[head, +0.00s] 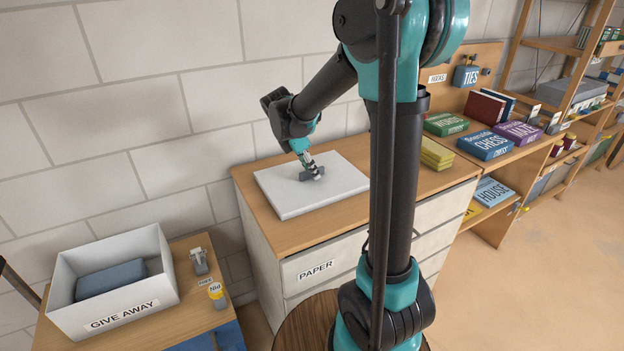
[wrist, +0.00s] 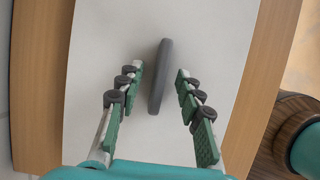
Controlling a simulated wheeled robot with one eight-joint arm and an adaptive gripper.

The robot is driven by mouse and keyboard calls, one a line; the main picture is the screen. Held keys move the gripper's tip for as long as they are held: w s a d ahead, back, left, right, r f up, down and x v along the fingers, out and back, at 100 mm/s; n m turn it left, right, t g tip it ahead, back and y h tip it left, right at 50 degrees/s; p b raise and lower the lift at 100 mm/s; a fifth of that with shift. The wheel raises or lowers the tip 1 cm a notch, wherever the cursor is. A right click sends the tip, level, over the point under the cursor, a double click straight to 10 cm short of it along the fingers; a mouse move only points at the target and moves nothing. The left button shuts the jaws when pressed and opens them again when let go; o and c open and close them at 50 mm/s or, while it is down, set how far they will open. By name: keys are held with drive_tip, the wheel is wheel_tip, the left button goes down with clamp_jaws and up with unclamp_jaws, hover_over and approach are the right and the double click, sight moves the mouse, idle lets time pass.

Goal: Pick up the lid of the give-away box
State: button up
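The lid of the give-away box is a flat white slab (head: 285,201) lying on the wooden top of the paper cabinet. It fills much of the wrist view (wrist: 215,35). A dark grey bar handle (wrist: 160,75) stands at its middle. My gripper (head: 312,171) is over the lid, pointing down at the handle. In the wrist view my gripper (wrist: 159,71) is open, one finger on each side of the handle, with a gap on both sides. The open white give-away box (head: 150,288) stands at lower left with a blue-grey folded item (head: 110,279) inside.
The cabinet (head: 330,240) has drawers labelled PAPER. A small device (head: 199,261) and a yellow-labelled jar (head: 217,294) stand beside the box. Yellow books (head: 437,154) and game boxes (head: 485,145) are to the right. A block wall rises behind. A round wooden surface (head: 305,325) is in front.

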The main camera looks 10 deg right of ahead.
drive_tip(key=shift+f, duration=0.1)
clamp_jaws()
idle(0.3)
